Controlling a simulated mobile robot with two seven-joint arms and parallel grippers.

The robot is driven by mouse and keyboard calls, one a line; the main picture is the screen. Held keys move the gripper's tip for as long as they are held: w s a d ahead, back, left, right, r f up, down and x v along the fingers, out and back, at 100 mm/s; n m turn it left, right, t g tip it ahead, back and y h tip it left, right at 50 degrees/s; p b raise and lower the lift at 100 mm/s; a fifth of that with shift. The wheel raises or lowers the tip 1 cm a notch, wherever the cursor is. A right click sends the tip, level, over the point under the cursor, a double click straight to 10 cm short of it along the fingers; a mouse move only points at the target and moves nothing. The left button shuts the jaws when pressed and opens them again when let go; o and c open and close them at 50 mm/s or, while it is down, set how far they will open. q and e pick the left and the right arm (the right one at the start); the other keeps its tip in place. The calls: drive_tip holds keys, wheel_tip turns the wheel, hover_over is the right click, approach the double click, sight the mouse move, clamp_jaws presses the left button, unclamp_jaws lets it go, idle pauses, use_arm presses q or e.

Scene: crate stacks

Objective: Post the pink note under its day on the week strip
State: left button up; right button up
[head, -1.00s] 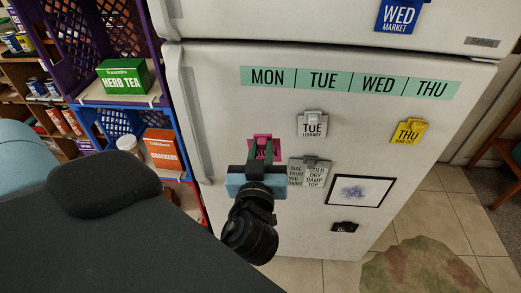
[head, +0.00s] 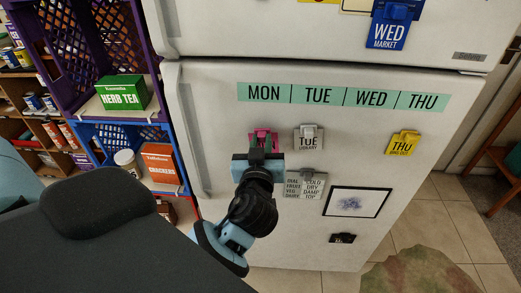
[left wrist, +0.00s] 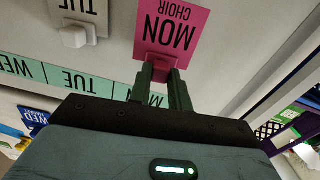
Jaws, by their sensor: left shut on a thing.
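The pink note (head: 262,133) is at the fridge's lower door, below the MON cell of the green week strip (head: 343,97), with a gap between. In the left wrist view the pink note (left wrist: 172,28) reads MON CHOIR. My left gripper (head: 262,147) is shut on the note's pink clip, its fingers (left wrist: 160,90) on either side of it. I cannot tell whether the note touches the door. The strip shows MON, TUE, WED and THU, and is partly hidden by the fingers in the left wrist view. My right gripper is not in view.
A white TUE note (head: 308,140) hangs just right of the pink one. Grey list notes (head: 303,187), a framed drawing (head: 356,202), a yellow THU note (head: 403,145) and a dark note (head: 343,238) are also on this door. A blue WED note (head: 388,32) is above. Crates (head: 75,108) stand left.

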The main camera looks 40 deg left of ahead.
use_arm(q)
drive_tip(key=shift+x, duration=1)
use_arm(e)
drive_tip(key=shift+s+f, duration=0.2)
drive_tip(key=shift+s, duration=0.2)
use_arm(q)
drive_tip(key=shift+w+a, duration=0.1)
drive_tip(key=shift+w, duration=0.1)
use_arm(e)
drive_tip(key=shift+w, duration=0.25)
use_arm(q)
drive_tip(key=shift+r, duration=0.1)
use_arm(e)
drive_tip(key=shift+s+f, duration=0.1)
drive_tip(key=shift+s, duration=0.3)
use_arm(q)
drive_tip(key=o, duration=0.9)
drive_tip(key=shift+w, duration=0.15)
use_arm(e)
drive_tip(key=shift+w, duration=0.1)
